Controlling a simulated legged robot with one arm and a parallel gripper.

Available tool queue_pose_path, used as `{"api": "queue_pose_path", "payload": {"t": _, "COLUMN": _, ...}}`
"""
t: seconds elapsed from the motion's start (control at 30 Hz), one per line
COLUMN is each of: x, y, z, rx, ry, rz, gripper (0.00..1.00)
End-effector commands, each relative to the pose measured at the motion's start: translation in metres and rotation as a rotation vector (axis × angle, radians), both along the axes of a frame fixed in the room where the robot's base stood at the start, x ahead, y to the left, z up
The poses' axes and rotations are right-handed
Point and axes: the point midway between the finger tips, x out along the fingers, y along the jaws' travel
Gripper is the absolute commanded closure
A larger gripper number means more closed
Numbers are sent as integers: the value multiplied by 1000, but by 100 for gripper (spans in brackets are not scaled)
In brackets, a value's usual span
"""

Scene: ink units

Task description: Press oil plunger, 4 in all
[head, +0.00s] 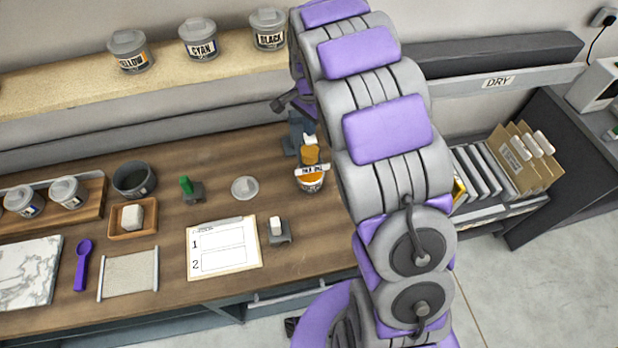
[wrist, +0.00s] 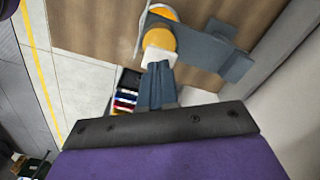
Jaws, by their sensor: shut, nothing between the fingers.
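The oil dispenser (head: 311,180) stands on the wooden bench right of the clipboard, close beside my arm. It has an amber body, a white label strip and an orange top. In the wrist view its orange part (wrist: 160,37) and a whitish piece (wrist: 156,56) show beside a blue-grey stand (wrist: 205,43). My gripper (wrist: 158,68) is shut and empty, its fingertips close to the whitish piece. I cannot tell whether they touch.
Ink jars (head: 202,40) line the shelf behind. A rack of folders (head: 515,160) stands right of my arm.

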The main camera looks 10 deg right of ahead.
Motion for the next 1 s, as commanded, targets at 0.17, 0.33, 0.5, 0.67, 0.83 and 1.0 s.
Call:
{"api": "queue_pose_path", "payload": {"t": 0.17, "x": 0, "y": 0, "z": 0, "rx": 0, "ry": 0, "rz": 0, "gripper": 100}}
{"api": "queue_pose_path", "payload": {"t": 0.33, "x": 0, "y": 0, "z": 0, "rx": 0, "ry": 0, "rz": 0, "gripper": 100}}
{"api": "queue_pose_path", "payload": {"t": 0.5, "x": 0, "y": 0, "z": -2, "rx": 0, "ry": 1, "rz": 0, "gripper": 100}}
{"api": "queue_pose_path", "payload": {"t": 0.67, "x": 0, "y": 0, "z": -7, "rx": 0, "ry": 1, "rz": 0, "gripper": 100}}
{"api": "queue_pose_path", "payload": {"t": 0.83, "x": 0, "y": 0, "z": -12, "rx": 0, "ry": 1, "rz": 0, "gripper": 100}}
{"api": "queue_pose_path", "payload": {"t": 1.0, "x": 0, "y": 0, "z": -18, "rx": 0, "ry": 0, "rz": 0, "gripper": 100}}
